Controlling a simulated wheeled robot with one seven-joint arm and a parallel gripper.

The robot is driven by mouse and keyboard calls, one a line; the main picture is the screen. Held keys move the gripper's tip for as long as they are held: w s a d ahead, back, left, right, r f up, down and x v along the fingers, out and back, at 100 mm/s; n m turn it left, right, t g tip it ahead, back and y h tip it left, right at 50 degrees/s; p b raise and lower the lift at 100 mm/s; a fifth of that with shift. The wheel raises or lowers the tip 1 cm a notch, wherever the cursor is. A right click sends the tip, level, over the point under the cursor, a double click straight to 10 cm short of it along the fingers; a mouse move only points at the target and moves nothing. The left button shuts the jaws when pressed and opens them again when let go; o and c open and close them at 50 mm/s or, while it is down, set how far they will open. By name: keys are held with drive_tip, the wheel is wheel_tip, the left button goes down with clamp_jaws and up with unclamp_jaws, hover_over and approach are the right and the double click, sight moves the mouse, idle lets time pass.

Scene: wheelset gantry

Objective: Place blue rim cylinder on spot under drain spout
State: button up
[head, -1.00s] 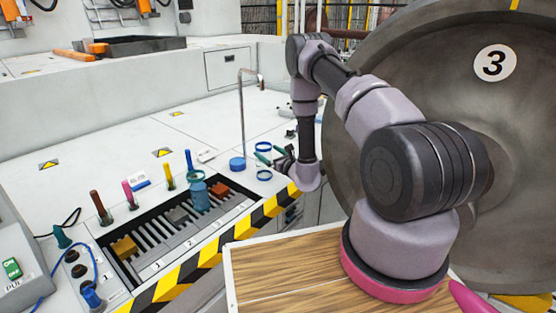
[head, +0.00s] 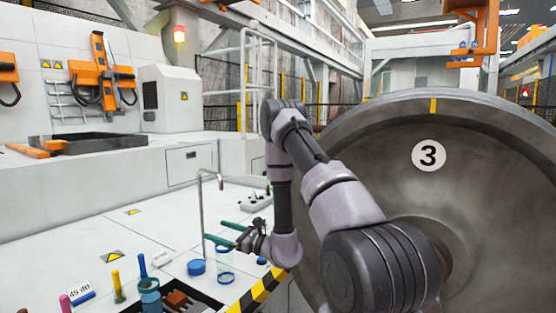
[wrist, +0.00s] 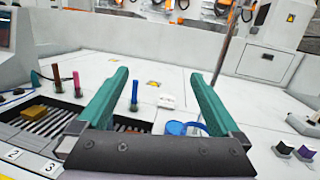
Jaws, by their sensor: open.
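The blue rim cylinder (head: 224,264) is clear with a blue ring at top and bottom. It stands upright on the white deck, seemingly below the hooked end of the thin drain spout (head: 203,210). In the wrist view a blue rim (wrist: 201,129) shows partly behind the right finger, beside the spout pipe (wrist: 221,55). My gripper (head: 214,231) has green fingers, is open and empty, and hovers a little above the cylinder's top rim. The wrist view shows my gripper's fingers (wrist: 157,88) spread wide with nothing between them. The spot under the cylinder is hidden.
A flat blue disc (head: 196,267) lies left of the cylinder. A blue-green jar (head: 150,297) stands in the slatted rack, near colored pegs (head: 118,286). A large grey wheel marked 3 (head: 390,170) stands at right. The deck behind the spout is mostly clear.

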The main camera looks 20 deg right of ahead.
drive_tip(key=s+a+r+n+g+y, duration=0.25)
drive_tip(key=s+r+n+g, duration=0.2)
drive_tip(key=r, duration=0.25)
drive_tip(key=s+a+r+n+g+y, duration=0.25)
drive_tip(key=a+r+n+g, duration=0.2)
drive_tip(key=r, duration=0.25)
drive_tip(key=s+r+n+g+h, duration=0.4)
drive_tip(key=s+r+n+g, duration=0.25)
drive_tip(key=s, duration=0.45)
drive_tip(key=s+d+r+n+t+h, duration=0.3)
drive_tip(key=s+d+r+t+h, duration=0.1)
drive_tip(key=s+d+h, duration=0.1)
drive_tip(key=s+d+r+n+t+h, duration=0.3)
drive_tip(key=s+d+r+t+h, duration=0.2)
drive_tip(key=d, duration=0.5)
drive_tip(key=s+h, duration=0.1)
drive_tip(key=h, duration=0.1)
drive_tip(key=shift+s+d+r+h, duration=0.25)
drive_tip(key=shift+d+r+h, duration=0.05)
drive_tip(key=shift+h, duration=0.1)
